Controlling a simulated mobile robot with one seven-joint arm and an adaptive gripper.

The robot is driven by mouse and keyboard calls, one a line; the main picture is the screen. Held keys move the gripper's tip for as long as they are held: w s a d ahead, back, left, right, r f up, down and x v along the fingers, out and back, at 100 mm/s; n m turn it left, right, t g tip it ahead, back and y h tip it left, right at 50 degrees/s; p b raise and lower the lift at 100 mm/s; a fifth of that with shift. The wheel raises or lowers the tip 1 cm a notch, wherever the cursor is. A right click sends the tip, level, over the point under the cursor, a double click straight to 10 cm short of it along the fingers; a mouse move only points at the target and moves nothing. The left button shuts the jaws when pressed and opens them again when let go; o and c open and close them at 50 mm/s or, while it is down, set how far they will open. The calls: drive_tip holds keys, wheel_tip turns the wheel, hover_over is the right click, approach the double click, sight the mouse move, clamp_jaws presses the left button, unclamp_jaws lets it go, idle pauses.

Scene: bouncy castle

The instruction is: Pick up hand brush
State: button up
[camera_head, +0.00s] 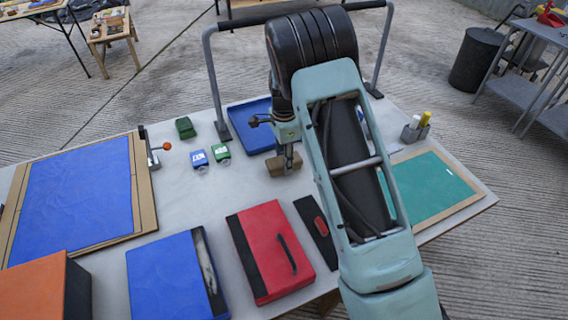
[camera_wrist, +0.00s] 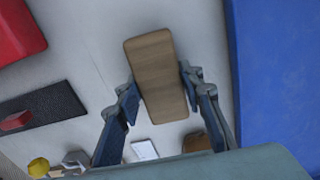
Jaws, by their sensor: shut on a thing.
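The hand brush (camera_wrist: 158,66) shows as a wooden block in the wrist view, standing lengthwise between the two fingers of my gripper (camera_wrist: 160,84). The fingers are shut on its long sides. In the head view the brush (camera_head: 285,165) is a small brown block under my gripper (camera_head: 286,150), over the middle of the white table. I cannot tell whether it touches the table. Its bristles are not clearly visible.
A blue tray (camera_head: 251,115) lies just behind my gripper. A red case (camera_head: 275,247) and a black plate with a red part (camera_head: 312,212) lie in front. Small green and blue bottles (camera_head: 199,158) stand left. A grey metal frame (camera_head: 213,90) rises behind.

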drive_tip(key=shift+r, duration=0.15)
drive_tip(key=shift+w+r, duration=0.1)
drive_tip(key=shift+r, duration=0.45)
drive_tip(key=s+r, duration=0.4)
drive_tip(key=r, duration=0.3)
drive_tip(key=shift+s+d, duration=0.15)
drive_tip(key=shift+d, duration=0.25)
drive_tip(key=s+r, duration=0.1)
drive_tip(key=s, duration=0.1)
drive_tip(key=s+d+r, duration=0.1)
drive_tip(key=s, duration=0.2)
drive_tip(key=s+r, duration=0.2)
drive_tip(key=s, duration=0.1)
drive_tip(key=shift+s+d+r, duration=0.1)
drive_tip(key=shift+s+d, duration=0.05)
drive_tip(key=shift+d, duration=0.2)
drive_tip(key=shift+s+d+r, duration=0.15)
drive_tip(key=shift+s+r, duration=0.1)
drive_tip(key=shift+s, duration=0.4)
